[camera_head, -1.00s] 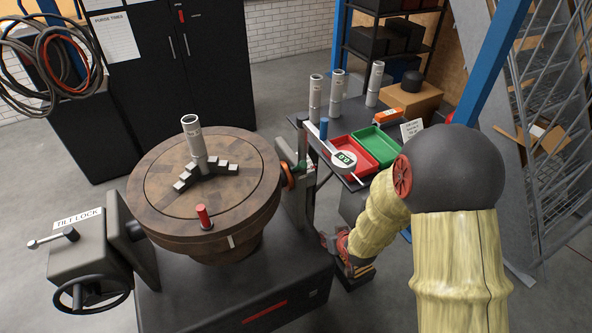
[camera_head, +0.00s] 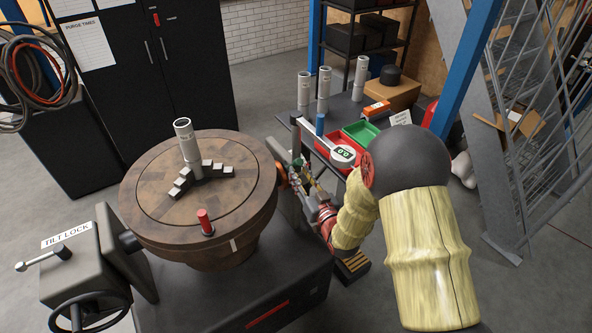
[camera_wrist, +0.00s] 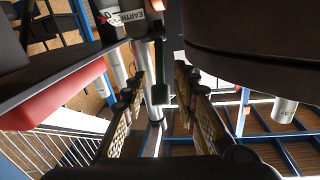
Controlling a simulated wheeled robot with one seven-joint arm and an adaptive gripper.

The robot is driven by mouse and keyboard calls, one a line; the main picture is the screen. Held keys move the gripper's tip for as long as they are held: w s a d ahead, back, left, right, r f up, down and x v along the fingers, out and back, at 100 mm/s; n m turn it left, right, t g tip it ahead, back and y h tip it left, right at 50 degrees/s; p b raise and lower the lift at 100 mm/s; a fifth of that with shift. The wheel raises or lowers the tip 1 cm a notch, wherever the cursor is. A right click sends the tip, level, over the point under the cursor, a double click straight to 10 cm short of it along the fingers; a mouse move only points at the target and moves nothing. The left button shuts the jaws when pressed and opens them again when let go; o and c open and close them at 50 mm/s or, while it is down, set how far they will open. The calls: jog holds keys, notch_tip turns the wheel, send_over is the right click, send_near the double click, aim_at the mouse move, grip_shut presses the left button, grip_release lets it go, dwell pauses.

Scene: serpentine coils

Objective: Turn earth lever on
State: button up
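The EARTH label (camera_wrist: 126,17) shows upside down near the top of the wrist view. Below it a dark lever (camera_wrist: 160,92) with a dark green end hangs into the picture; I take it for the earth lever. My gripper (camera_wrist: 157,78) is open, with one finger on each side of the lever's end in this view. I cannot tell whether a finger touches it. In the head view my gripper (camera_head: 309,188) is at the right side of the round wooden-topped table (camera_head: 140,205), beside its upright support. The lever is too small and cluttered to make out there.
The round table's dark underside (camera_wrist: 250,65) fills the upper right of the wrist view. A side table with a red tray (camera_head: 345,160) and green tray (camera_head: 366,134) stands behind my arm. The tilt lock box (camera_head: 72,262) stands at the left.

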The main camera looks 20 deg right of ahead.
jog(key=shift+w+a+b, duration=0.15)
jog(key=shift+w, duration=0.75)
jog(key=shift+w+a+b, duration=0.1)
jog(key=shift+w+b, duration=0.05)
jog(key=shift+w, duration=0.75)
jog(key=shift+c, duration=0.4)
grip_shut()
